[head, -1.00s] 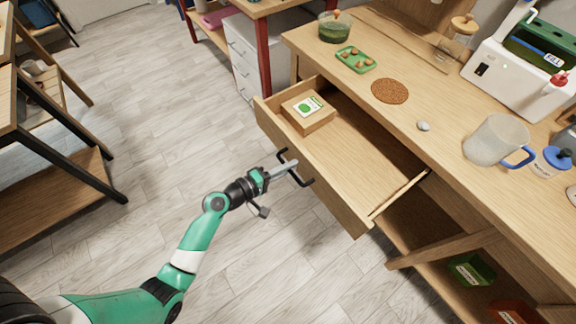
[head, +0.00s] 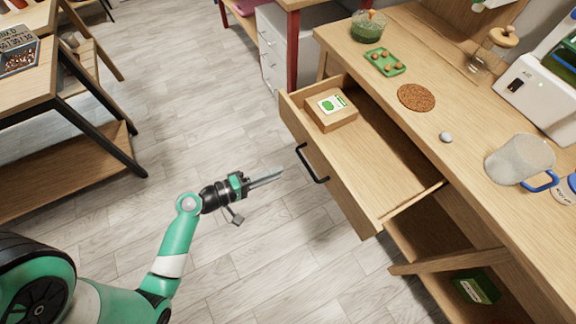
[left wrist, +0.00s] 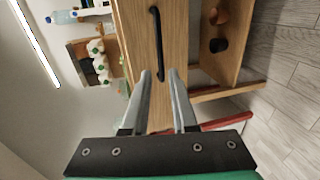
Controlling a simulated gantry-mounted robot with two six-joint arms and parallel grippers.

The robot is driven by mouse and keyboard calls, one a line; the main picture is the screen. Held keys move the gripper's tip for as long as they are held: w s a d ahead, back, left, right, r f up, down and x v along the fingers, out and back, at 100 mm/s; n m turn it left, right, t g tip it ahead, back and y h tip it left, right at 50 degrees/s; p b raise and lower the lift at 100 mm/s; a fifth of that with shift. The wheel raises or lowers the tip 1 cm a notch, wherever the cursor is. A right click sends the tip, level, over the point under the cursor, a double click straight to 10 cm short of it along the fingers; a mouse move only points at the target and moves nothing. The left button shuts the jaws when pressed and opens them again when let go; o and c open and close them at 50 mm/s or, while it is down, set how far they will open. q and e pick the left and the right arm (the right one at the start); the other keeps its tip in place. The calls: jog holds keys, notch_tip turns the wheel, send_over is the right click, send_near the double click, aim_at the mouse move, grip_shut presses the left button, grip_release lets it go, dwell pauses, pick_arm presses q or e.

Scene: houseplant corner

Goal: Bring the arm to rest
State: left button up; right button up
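My left gripper (head: 279,173) is empty in the head view, held in free air over the floor to the left of the open drawer's black handle (head: 312,163). A gap shows between it and the handle. In the left wrist view the two fingers of the left gripper (left wrist: 160,76) are parted with nothing between them, and the handle (left wrist: 158,45) shows beyond the tips. The wooden drawer (head: 335,186) is pulled out of the desk. My right gripper is not in view.
A small box with a green-marked label (head: 332,110) lies in the drawer. The desk top (head: 455,165) holds a cork disc (head: 416,97), a green tray (head: 384,62) and a jug (head: 518,158). A wooden shelf (head: 70,170) stands at left. The floor between is clear.

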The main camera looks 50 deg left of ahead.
pick_arm(q)
jog(key=shift+s+r, duration=0.1)
jog(key=shift+s, duration=0.2)
dwell(0.4)
